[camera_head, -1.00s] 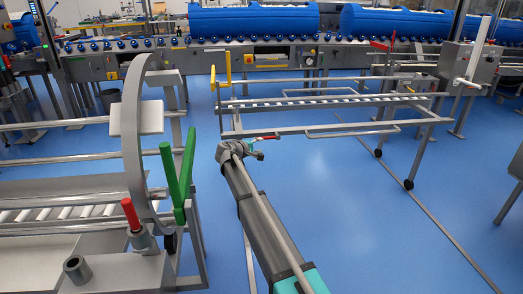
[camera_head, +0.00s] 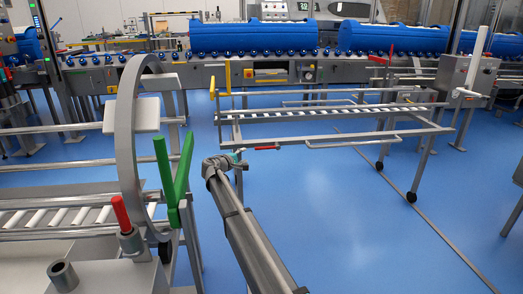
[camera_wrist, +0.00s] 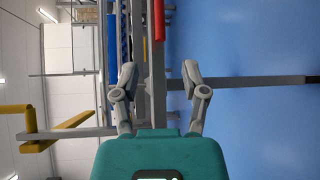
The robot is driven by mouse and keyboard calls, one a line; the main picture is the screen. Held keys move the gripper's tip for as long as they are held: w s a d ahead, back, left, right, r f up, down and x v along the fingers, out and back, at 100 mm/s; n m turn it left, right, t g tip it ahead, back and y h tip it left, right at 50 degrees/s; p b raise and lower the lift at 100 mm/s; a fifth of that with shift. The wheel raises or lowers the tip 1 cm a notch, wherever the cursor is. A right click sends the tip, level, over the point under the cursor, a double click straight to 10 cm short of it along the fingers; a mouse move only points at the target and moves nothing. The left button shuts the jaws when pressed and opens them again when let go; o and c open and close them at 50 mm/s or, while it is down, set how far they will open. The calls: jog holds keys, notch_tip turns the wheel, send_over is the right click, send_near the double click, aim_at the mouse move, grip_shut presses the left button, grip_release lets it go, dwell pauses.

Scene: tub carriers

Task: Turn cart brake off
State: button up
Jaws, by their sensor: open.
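The cart (camera_head: 335,124) is a grey wheeled frame with white rollers in the middle of the head view. A red lever (camera_head: 267,148), likely the brake, sits low at its near left end. My gripper (camera_head: 234,159) is just left of this lever in the head view, small and partly hidden by my arm. In the wrist view, my gripper (camera_wrist: 158,78) is open, with a finger on each side of a grey cart rail in the picture. The red lever (camera_wrist: 159,20) shows beyond the fingertips at the top, apart from them. Depth between fingers and rail is hard to judge.
A yellow handle (camera_head: 228,76) rises from the cart's left end. At the left stands a grey frame with a curved ring, a green lever (camera_head: 174,180) and another red handle (camera_head: 122,213). A conveyor with blue tubs (camera_head: 252,37) runs behind. Blue floor is open at right.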

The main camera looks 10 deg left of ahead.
aim_at(260, 149)
jog(key=b+x, duration=0.1)
jog(key=x, duration=1.2)
jog(key=shift+w+d+f+b, duration=0.1)
jog(key=shift+w+b, duration=0.05)
jog(key=shift+b, duration=0.25)
jog(key=shift+c, duration=0.2)
grip_shut()
